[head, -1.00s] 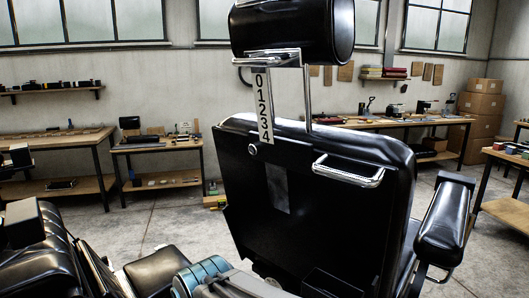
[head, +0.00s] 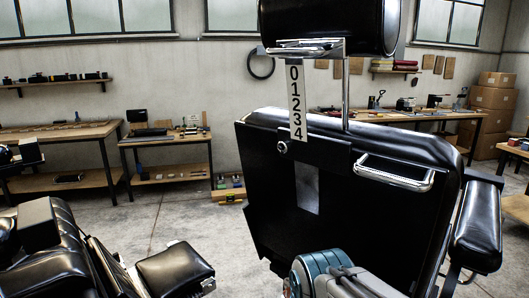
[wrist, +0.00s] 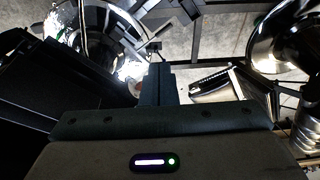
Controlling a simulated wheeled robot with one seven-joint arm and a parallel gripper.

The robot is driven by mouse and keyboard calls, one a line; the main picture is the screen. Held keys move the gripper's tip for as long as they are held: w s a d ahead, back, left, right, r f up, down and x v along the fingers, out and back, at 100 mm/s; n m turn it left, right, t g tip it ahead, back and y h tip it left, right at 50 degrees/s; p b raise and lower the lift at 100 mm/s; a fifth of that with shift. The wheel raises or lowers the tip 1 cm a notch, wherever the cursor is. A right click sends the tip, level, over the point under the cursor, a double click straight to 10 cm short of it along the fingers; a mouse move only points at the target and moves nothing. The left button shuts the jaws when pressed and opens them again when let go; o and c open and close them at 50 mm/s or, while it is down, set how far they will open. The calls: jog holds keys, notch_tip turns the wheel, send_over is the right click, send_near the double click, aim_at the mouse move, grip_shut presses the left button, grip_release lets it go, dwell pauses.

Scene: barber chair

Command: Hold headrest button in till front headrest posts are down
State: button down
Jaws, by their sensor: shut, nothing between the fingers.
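The black headrest (head: 330,24) stands raised above the chair back (head: 400,150) on chrome posts (head: 346,95). A white scale strip (head: 296,98) marked 0 to 4 hangs beside the posts, with all its numbers showing. A small round chrome button (head: 283,147) sits on the back panel, just below and left of the strip's lower end. In the wrist view, my gripper (wrist: 158,72) is shut and empty, pointing up among chair parts. In the head view only my arm shows, low in front of the chair back; the gripper is hidden there. I cannot make out the button in the wrist view.
A chrome handle bar (head: 395,172) sticks out from the back panel. A black armrest (head: 478,225) is at the right. Another black chair (head: 50,250) and a padded footrest (head: 175,272) fill the lower left. Open floor (head: 225,235) lies between them and the chair back.

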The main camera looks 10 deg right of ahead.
aim_at(281, 147)
jog(key=w+d+r+n+h, duration=0.1)
jog(key=w+r+n+h, duration=0.75)
jog(key=n, duration=0.75)
jog(key=w+a+r+n+t+h, duration=0.2)
jog(key=a+r, duration=0.4)
jog(key=r, duration=0.3)
jog(key=w+a+r+n+t+h, duration=0.2)
jog(key=a+r+n+t+h, duration=0.3)
jog(key=r, duration=0.4)
jog(key=shift+w+a+n+t, duration=0.3)
jog(key=shift+w+a+n, duration=0.1)
jog(key=shift+a+n, duration=0.45)
jog(key=shift+d, duration=0.1)
jog(key=p+x, duration=0.3)
jog(key=x, duration=1.1)
jog(key=shift+r, duration=0.1)
